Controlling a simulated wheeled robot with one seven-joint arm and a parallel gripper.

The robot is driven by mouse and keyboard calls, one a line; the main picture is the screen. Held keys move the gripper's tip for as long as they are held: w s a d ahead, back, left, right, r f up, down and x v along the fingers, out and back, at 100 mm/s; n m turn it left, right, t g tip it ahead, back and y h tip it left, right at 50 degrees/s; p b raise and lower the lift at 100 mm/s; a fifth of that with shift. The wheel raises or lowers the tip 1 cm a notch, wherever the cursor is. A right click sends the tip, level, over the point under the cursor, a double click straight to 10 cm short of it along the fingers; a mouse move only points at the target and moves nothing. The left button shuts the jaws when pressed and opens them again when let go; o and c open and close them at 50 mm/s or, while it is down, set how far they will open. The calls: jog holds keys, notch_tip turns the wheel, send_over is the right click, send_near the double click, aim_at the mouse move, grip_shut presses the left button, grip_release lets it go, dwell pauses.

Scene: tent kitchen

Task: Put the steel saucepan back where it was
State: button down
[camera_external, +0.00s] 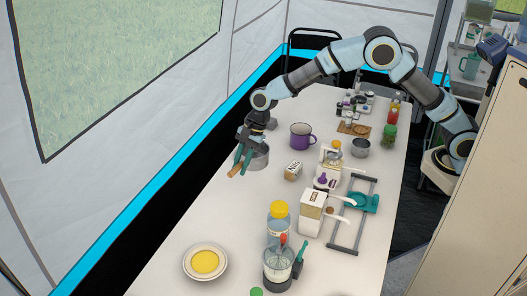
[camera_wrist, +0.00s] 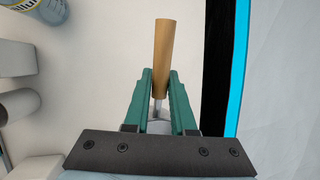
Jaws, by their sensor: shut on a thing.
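The steel saucepan (camera_external: 261,159) is at the left edge of the white table in the external view, with its wooden handle pointing down and left. My gripper (camera_external: 243,163) is above that edge with its green fingers around the handle. In the wrist view, my gripper (camera_wrist: 160,98) is shut on the saucepan's handle, and the wooden grip (camera_wrist: 164,48) sticks out beyond the fingertips. The pan's body is mostly hidden there behind my gripper. I cannot tell whether the pan's base touches the table.
A plate with yellow food (camera_external: 205,262), a yellow-capped bottle (camera_external: 279,218) and a glass jar (camera_external: 278,268) are nearer. The table (camera_external: 222,215) is clear between pan and plate.

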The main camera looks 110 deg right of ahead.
jog(key=shift+w+a, duration=0.15)
jog(key=shift+w, duration=0.05)
jog(key=shift+a+f+n, duration=0.15)
jog(key=shift+f+n, duration=0.1)
jog(key=shift+n, duration=0.05)
notch_tip(320, 180, down, 9)
jog(key=shift+w+p, duration=0.1)
jog(key=shift+p, duration=1)
jog(key=shift+f, duration=0.15)
jog(key=c, duration=0.7)
grip_release()
jog(key=shift+c, duration=0.2)
jog(key=b+v, duration=0.2)
jog(key=v, duration=1)
